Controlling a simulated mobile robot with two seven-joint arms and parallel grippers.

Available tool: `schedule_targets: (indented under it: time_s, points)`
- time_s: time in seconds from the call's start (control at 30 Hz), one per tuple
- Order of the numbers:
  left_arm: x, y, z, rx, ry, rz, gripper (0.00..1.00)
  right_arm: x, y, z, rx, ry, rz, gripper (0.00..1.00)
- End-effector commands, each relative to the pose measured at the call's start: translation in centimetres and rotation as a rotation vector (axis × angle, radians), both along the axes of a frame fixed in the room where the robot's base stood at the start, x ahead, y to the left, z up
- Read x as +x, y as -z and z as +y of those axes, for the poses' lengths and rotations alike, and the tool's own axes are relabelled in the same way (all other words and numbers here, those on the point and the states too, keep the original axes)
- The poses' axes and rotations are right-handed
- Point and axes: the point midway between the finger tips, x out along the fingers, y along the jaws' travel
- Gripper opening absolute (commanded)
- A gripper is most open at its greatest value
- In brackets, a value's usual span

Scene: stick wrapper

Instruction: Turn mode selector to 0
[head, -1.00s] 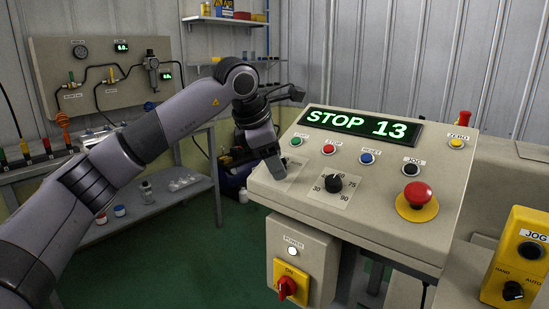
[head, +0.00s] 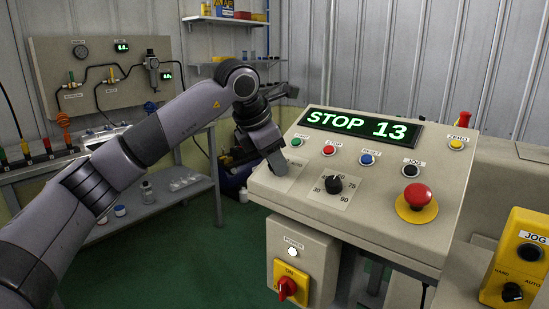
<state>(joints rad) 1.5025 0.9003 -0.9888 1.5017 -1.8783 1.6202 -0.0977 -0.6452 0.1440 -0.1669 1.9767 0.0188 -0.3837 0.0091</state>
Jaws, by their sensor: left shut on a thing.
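A sloped beige control console (head: 375,229) stands at centre right. Its display (head: 360,126) reads "STOP 13" in green. My left gripper (head: 278,168) reaches down onto the left part of the panel, over a pale label plate (head: 287,184). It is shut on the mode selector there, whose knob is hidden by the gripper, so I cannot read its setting. A black dial (head: 333,185) with marks from 30 to 90 sits just right of the gripper. My right gripper is not in view.
START (head: 296,142), STOP (head: 328,150), RESET (head: 366,159) and JOG (head: 411,170) buttons line the panel above. A red emergency button (head: 417,195) is at the right. A power box (head: 305,262) hangs below. A yellow JOG pendant (head: 524,262) is at lower right.

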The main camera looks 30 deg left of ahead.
Motion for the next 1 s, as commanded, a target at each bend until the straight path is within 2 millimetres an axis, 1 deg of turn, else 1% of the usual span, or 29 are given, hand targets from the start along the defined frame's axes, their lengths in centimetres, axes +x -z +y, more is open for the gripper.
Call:
schedule_targets:
  time_s: [0.2,0.5,0.73,1.0]
  points:
    - [0.02,-0.06,-0.08,-0.089,-0.163,0.006,0.02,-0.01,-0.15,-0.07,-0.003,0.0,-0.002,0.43]
    - [0.03,-0.07,-0.04,-0.185,-0.348,0.013,0.02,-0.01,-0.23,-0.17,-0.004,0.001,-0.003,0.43]
    - [0.02,-0.07,-0.03,-0.227,-0.427,0.016,0.02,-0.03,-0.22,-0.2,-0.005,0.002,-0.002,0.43]
    - [0.02,-0.07,-0.02,-0.243,-0.457,0.016,0.02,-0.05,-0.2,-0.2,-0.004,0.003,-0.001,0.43]
